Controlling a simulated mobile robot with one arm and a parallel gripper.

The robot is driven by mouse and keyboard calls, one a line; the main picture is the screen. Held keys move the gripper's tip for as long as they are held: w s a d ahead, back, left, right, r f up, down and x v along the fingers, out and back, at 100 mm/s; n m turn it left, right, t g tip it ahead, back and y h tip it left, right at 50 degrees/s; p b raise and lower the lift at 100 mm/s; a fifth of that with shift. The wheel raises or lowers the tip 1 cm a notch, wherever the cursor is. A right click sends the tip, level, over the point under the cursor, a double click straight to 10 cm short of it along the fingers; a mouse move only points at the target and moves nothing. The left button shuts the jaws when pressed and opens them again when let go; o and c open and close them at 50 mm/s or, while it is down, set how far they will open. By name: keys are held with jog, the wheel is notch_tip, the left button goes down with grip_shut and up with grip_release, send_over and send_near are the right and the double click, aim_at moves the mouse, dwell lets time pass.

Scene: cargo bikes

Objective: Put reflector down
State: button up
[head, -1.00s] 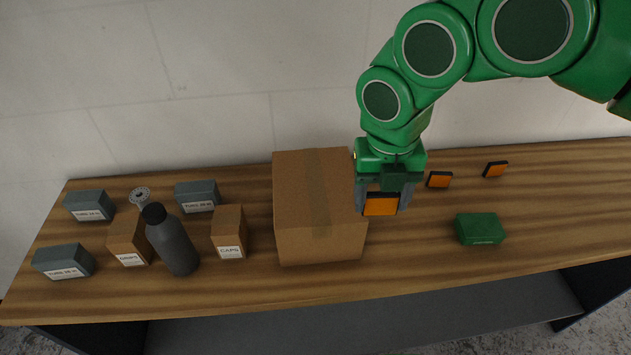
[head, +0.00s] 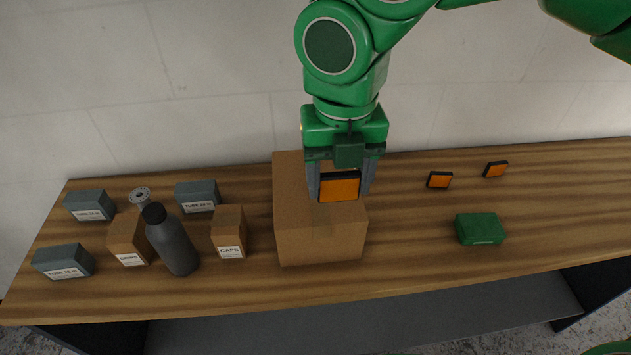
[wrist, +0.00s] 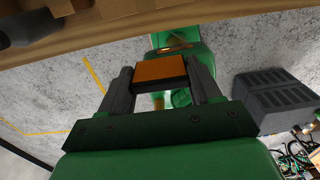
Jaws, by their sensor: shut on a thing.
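My gripper (head: 340,190) is shut on an orange reflector (head: 339,188) with a dark housing. In the head view it shows in front of the upper part of the large cardboard box (head: 320,240). I cannot tell how far above or in front of the box it is. The wrist view shows the held reflector (wrist: 160,71) between both fingers. Two more orange reflectors lie on the workbench (head: 400,260) to the right: one nearer (head: 439,180) and one farther right (head: 496,169).
A green box (head: 480,229) sits on the right of the bench. On the left stand a dark bottle (head: 172,242), a caps box (head: 229,232), another small brown box (head: 127,236), several grey tube boxes (head: 89,204) and a metal part (head: 140,195). Bench between cardboard box and green box is clear.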

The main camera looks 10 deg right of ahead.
jog(key=shift+s+a+r, duration=0.15)
jog(key=shift+a+r, duration=0.05)
jog(key=shift+r, duration=0.05)
jog(key=shift+w+a+f, duration=0.15)
jog(key=shift+w+a, duration=0.05)
jog(key=shift+w, duration=0.25)
jog(key=w+a+f, duration=0.2)
jog(key=w+f, duration=0.2)
jog(key=w, duration=0.3)
send_over(304, 192)
jog(key=f, duration=0.5)
jog(key=shift+s, duration=0.2)
jog(key=shift+w+f, duration=0.15)
jog(key=shift+f, duration=0.8)
jog(key=shift+w+f, duration=0.1)
jog(key=shift+f, duration=0.8)
jog(key=shift+f, duration=0.1)
jog(key=o, duration=1)
